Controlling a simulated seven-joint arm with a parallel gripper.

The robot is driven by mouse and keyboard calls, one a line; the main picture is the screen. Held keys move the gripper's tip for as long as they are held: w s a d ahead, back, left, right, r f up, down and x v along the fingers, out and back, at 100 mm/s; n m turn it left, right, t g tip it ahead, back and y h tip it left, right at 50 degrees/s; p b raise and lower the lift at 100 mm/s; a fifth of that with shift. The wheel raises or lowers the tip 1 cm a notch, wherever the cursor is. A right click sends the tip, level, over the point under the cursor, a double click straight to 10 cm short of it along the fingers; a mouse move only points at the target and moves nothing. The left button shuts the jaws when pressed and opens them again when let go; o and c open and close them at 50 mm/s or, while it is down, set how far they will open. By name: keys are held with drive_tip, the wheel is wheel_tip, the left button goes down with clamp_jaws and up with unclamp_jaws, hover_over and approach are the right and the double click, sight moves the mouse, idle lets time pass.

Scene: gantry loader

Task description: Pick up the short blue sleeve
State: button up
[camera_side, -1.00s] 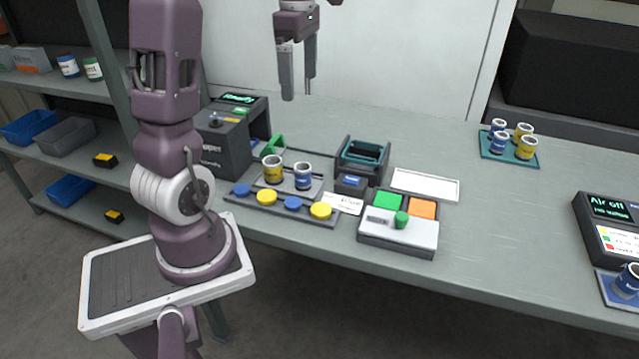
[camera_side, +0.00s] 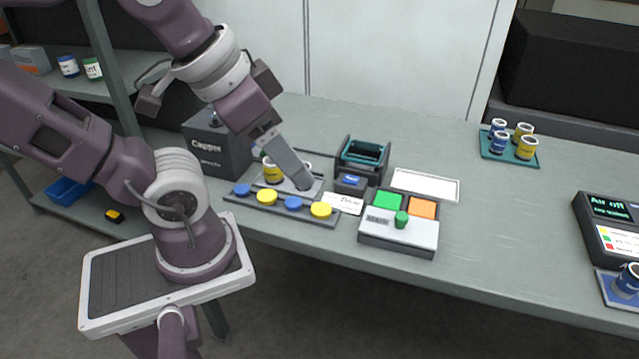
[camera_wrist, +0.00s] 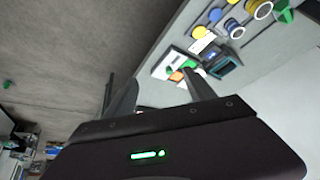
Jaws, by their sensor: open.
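A blue sleeve with a pale rim stands beside a yellow sleeve (camera_side: 271,171) on the grey fixture plate (camera_side: 262,198). In the side view my gripper (camera_side: 302,184) is tilted down in front of the blue sleeve and hides most of it. In the wrist view the blue sleeve (camera_wrist: 234,31) shows at upper right, clear of my fingers, with the yellow sleeve (camera_wrist: 260,12) beside it. My gripper (camera_wrist: 160,78) is open, with nothing between the fingers. Other blue sleeves stand on the teal tray (camera_side: 510,154) and the blue pad (camera_side: 610,292); I cannot tell which is short.
Blue and yellow discs line the fixture's front. The capper (camera_side: 212,150) is behind left. A teal-topped holder (camera_side: 362,157), a button box (camera_side: 398,234) and a white tray (camera_side: 425,185) stand to the right.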

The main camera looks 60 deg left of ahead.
drive_tip(key=w+a+f+n+g, duration=0.2)
drive_tip(key=w+a+f+n, duration=0.1)
drive_tip(key=w+a+n, duration=0.3)
drive_tip(key=w+a+f+n+g, duration=0.25)
drive_tip(key=w+a+n, duration=0.25)
drive_tip(key=w+a, duration=0.25)
drive_tip(key=a+f+n, duration=0.2)
drive_tip(key=a+f, duration=0.2)
drive_tip(key=f, duration=0.2)
drive_tip(key=a+f+n, duration=0.2)
drive_tip(key=a+f, duration=0.2)
drive_tip(key=f, duration=0.2)
drive_tip(key=a+f+n+g, duration=0.1)
drive_tip(key=a+f+n, duration=0.1)
drive_tip(key=a+f, duration=0.2)
drive_tip(key=shift+s+a+f, duration=0.1)
drive_tip(key=shift+s+f, duration=0.1)
drive_tip(key=shift+f, duration=0.25)
drive_tip(key=shift+s+a+f, duration=0.1)
drive_tip(key=shift+s+f, duration=0.1)
drive_tip(key=shift+f, duration=0.25)
clamp_jaws()
